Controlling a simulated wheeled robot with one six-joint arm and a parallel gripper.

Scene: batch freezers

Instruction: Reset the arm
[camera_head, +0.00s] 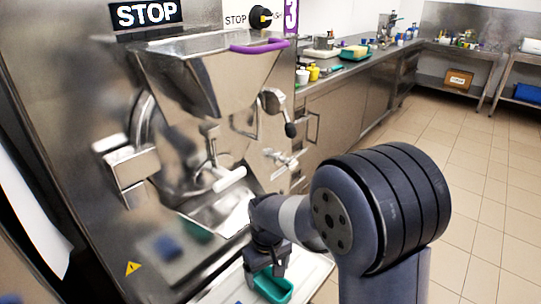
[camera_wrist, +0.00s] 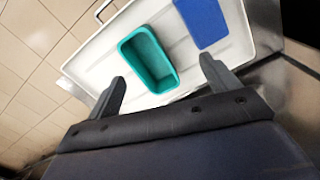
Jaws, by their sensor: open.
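My gripper (camera_wrist: 163,88) is open in the wrist view, with its two fingers spread apart and nothing between them. A green rectangular container (camera_wrist: 147,60) lies just beyond the fingertips, apart from them, on a white tray (camera_wrist: 95,55). In the head view my arm reaches down at the lower centre. The green container (camera_head: 273,286) shows partly there, below my gripper (camera_head: 266,268), which covers some of it.
A blue item (camera_wrist: 204,20) lies on the tray to the right of the green container. The steel batch freezer (camera_head: 200,120) with a purple-edged hopper stands to the left of my arm. A counter (camera_head: 345,75) with several items runs behind. The tiled floor (camera_head: 480,180) at right is clear.

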